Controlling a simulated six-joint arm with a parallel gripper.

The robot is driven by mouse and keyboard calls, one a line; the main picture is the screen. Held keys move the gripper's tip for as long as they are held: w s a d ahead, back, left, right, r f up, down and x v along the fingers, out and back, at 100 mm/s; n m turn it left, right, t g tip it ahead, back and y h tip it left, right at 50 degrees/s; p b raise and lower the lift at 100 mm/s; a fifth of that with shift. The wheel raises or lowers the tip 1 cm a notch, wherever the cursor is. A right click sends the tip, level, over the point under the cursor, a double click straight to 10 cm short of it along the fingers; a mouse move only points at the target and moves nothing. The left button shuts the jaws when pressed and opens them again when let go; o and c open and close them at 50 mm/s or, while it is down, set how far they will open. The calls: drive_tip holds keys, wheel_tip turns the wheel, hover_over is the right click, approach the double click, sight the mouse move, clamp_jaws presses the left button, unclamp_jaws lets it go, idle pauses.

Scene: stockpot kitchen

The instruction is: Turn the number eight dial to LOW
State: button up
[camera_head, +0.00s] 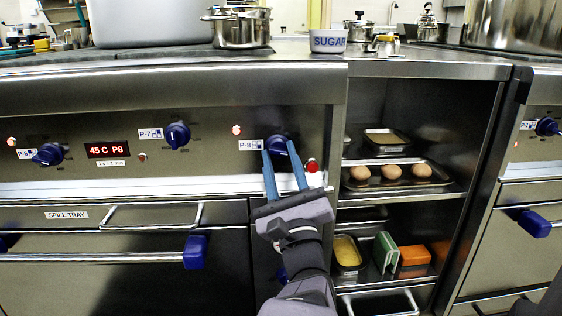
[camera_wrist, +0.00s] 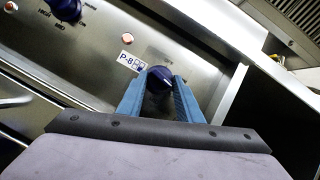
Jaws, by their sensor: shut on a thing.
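The number eight dial (camera_head: 278,144) is a dark blue knob on the steel control panel, just right of the P-8 label (camera_head: 250,145). In the wrist view the dial (camera_wrist: 159,76) shows a pale pointer line toward its lower right. My gripper (camera_head: 279,152) has blue fingers, one on each side of the dial, and is shut on it. In the wrist view the gripper (camera_wrist: 160,92) also has a finger at each side of the knob.
A red button (camera_head: 312,166) sits close right of my fingers. The P-7 dial (camera_head: 177,135) and P-6 dial (camera_head: 48,154) are further left, beside a red display (camera_head: 108,150) reading 45 C P8. Open shelves with eggs (camera_head: 391,172) are to the right.

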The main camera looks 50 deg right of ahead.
drive_tip(key=o, duration=1)
drive_tip(key=shift+n, duration=0.4)
